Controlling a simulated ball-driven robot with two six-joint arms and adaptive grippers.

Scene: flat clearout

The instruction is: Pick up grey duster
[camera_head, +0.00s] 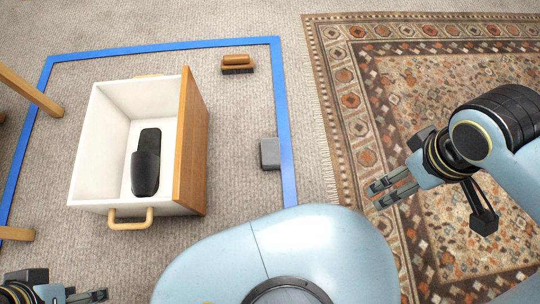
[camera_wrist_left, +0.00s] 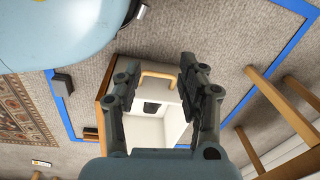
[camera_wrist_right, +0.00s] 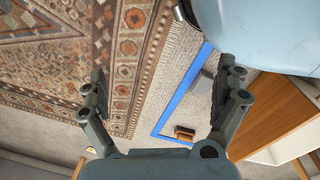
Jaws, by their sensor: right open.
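A small grey block (camera_head: 270,153), which looks like the grey duster, lies on the carpet just inside the right strip of blue tape. It also shows at the left in the left wrist view (camera_wrist_left: 62,84). My right gripper (camera_head: 377,197) is open and empty above the patterned rug, to the right of the duster and apart from it. Its spread fingers show in the right wrist view (camera_wrist_right: 163,82). My left gripper (camera_head: 98,296) is low at the left edge of the head view. Its fingers are apart and empty in the left wrist view (camera_wrist_left: 158,80).
A white box with a wooden front (camera_head: 190,150) holds a black shoe-like thing (camera_head: 146,170). A wooden brush (camera_head: 238,65) lies beyond the duster. Blue tape (camera_head: 160,47) bounds this area. Wooden legs (camera_head: 30,90) stand at left. Carpet around the duster is clear.

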